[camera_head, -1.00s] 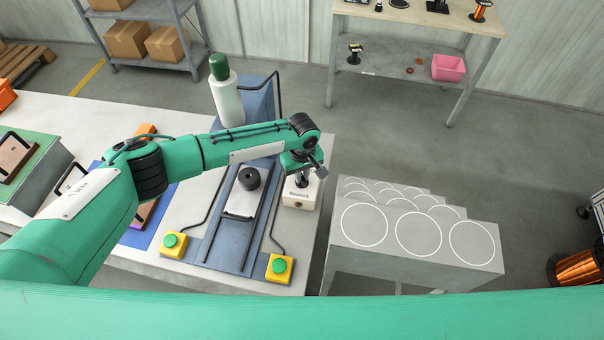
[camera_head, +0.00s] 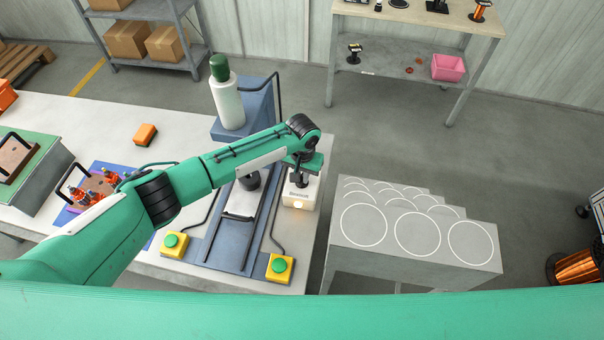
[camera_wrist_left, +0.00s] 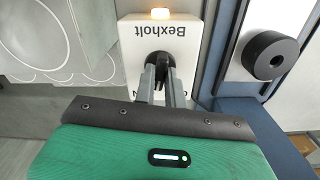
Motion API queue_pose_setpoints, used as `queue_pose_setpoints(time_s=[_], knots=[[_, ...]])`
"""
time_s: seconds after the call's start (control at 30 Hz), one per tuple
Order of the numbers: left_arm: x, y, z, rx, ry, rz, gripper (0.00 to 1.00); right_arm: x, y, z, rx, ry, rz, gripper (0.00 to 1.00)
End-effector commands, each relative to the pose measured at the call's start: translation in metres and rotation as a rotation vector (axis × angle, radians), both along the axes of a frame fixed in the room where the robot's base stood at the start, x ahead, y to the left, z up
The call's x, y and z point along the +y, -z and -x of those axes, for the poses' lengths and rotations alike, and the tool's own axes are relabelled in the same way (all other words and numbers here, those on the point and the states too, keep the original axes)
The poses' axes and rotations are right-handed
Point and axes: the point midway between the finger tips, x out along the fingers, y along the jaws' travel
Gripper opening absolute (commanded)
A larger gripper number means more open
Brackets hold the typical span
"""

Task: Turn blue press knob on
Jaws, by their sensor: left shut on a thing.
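A white box marked "Bexholt" (camera_head: 298,203), with a black knob on it, stands at the right side of the blue press (camera_head: 222,246). A small lamp on the box glows warm orange-white. My left gripper (camera_head: 301,182) is over the box. In the left wrist view, the gripper's fingers (camera_wrist_left: 164,84) are closed on the black knob (camera_wrist_left: 158,59), and the lit lamp (camera_wrist_left: 160,13) shows on the box's edge. The fingers and the green palm hide part of the knob and box. My right gripper is not in view.
Two yellow boxes with green buttons, left (camera_head: 174,245) and right (camera_head: 280,267), sit at the press's front. A white-green cylinder (camera_head: 227,100) stands on its back. A grey stepped stand with white circles (camera_head: 418,236) is right of the table, across a gap.

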Motion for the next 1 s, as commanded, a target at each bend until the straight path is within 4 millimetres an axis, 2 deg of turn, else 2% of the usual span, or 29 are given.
queue_pose_setpoints(time_s=[0.3,0.5,1.0], knots=[[0.0001,0.0000,0.0001,0.001,0.256,0.000,0.00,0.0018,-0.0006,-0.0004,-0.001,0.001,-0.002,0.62],[0.0003,0.0000,-0.0001,0.000,0.366,0.000,0.00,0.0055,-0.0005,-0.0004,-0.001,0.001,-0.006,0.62],[-0.0001,-0.0004,-0.0003,-0.001,0.452,0.000,0.00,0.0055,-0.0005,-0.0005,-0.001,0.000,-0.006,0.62]])
